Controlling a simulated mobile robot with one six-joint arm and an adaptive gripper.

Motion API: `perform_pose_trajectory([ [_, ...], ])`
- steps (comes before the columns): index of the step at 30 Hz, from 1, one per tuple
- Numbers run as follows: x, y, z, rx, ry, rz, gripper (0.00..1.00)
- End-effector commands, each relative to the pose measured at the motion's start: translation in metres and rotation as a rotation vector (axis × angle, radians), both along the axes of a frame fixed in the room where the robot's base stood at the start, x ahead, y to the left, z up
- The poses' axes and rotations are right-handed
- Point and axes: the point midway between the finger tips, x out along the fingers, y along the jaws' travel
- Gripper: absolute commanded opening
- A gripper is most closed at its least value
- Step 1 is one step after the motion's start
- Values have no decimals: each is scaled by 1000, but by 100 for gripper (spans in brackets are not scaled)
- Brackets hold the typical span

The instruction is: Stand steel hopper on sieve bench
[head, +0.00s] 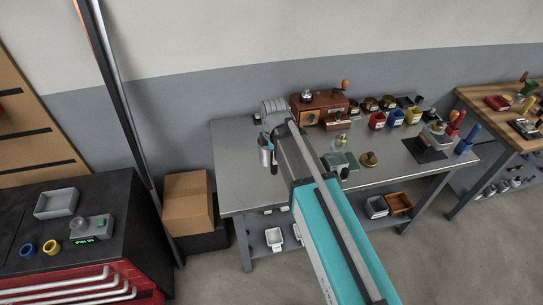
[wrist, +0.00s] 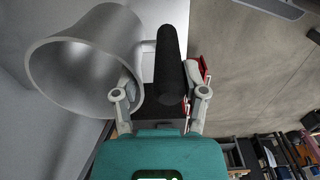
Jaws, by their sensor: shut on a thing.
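The steel hopper is a hollow grey cylinder with a black handle. In the head view the hopper (head: 264,150) shows over the left end of the steel bench (head: 232,160); I cannot tell the gap to the top. In the wrist view the hopper (wrist: 95,60) fills the upper left, its open round mouth facing the camera. My gripper (wrist: 165,88) is shut on the hopper's black handle, which lies between the fingers. In the head view my arm hides most of my gripper. No label shows which bench is the sieve bench.
A grey ribbed stack (head: 273,108) stands behind the hopper, beside a brown wooden case (head: 318,106). Several small jars and a scale (head: 438,134) stand farther right. A dark cabinet (head: 112,190) with a grey tray (head: 56,203) is at left. A wooden bench (head: 478,98) is at right.

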Motion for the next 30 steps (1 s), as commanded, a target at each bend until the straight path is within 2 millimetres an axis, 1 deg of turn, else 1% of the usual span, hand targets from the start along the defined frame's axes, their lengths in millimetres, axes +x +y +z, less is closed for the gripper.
perform_pose_trajectory([
  [1,12,2,-7,0,0,-1,1],
  [12,76,7,-36,0,0,-1,1],
  [14,78,7,-43,0,0,-1,1],
  [24,104,9,-74,0,0,-1,1],
  [30,111,9,-82,0,0,-1,1],
])
